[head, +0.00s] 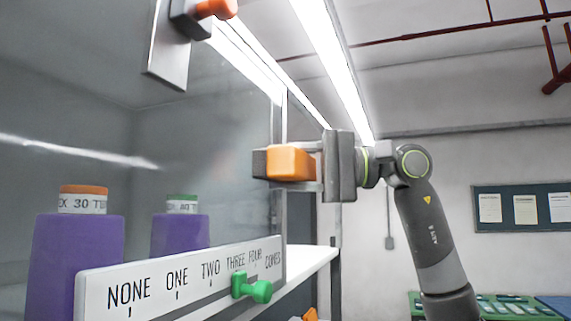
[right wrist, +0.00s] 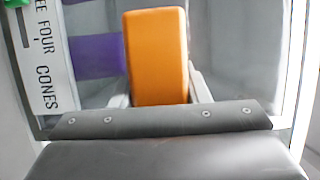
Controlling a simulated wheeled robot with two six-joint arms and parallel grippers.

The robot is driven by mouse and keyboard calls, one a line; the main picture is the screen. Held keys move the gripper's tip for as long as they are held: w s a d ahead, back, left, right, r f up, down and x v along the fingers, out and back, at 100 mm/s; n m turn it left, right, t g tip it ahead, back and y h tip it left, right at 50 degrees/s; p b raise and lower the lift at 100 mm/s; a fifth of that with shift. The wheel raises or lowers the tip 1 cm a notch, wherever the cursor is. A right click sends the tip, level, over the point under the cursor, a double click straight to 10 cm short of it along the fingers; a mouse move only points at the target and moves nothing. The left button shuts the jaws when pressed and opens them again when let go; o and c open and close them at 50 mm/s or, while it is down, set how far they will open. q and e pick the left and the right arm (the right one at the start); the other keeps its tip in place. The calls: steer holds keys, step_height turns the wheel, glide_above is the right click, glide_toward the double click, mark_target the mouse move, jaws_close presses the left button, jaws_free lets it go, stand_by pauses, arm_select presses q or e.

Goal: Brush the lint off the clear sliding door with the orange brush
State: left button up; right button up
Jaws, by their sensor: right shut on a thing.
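The orange brush (head: 290,162) has a dark pad on its left end, facing the clear sliding door (head: 205,125). My right gripper (head: 305,165) is shut on the brush, which also stands upright between the fingers in the right wrist view (right wrist: 157,57). The brush is near the door's right edge; I cannot tell whether its pad touches the panel. The door looks glossy, with a pale streak of reflection at the left. I cannot make out lint on it. My left gripper is not in view.
A white scale (head: 180,280) marked NONE to CONES carries a green slider knob (head: 252,288). A white plate (head: 168,52) with an orange knob (head: 216,8) is at the top left. Green trays (head: 490,305) lie at the lower right.

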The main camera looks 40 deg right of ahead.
mark_target(268, 161)
steer(key=shift+s+a, duration=0.45)
steer(key=shift+a, duration=0.4)
steer(key=shift+s+a, duration=0.4)
steer(key=shift+a, duration=0.4)
steer(key=shift+s+a+p, duration=0.15)
steer(key=shift+s+a, duration=0.1)
steer(key=shift+a, duration=0.2)
steer(key=shift+s+a+p, duration=0.15)
steer(key=shift+s+a, duration=0.05)
steer(key=shift+a, duration=0.25)
steer(key=shift+s+a, duration=0.7)
steer(key=shift+a, duration=0.65)
steer(key=shift+s+a, duration=0.7)
steer(key=shift+a, duration=0.6)
steer(key=shift+s+a, duration=0.7)
steer(key=shift+a, duration=0.65)
steer(key=shift+s+d+b, duration=0.5)
steer(key=shift+s+b, duration=0.05)
steer(key=shift+s, duration=0.2)
steer(key=s+d+b, duration=0.2)
steer(key=s+d, duration=0.1)
steer(key=s, duration=0.3)
steer(key=shift+s+d, duration=0.15)
steer(key=shift+s, duration=0.1)
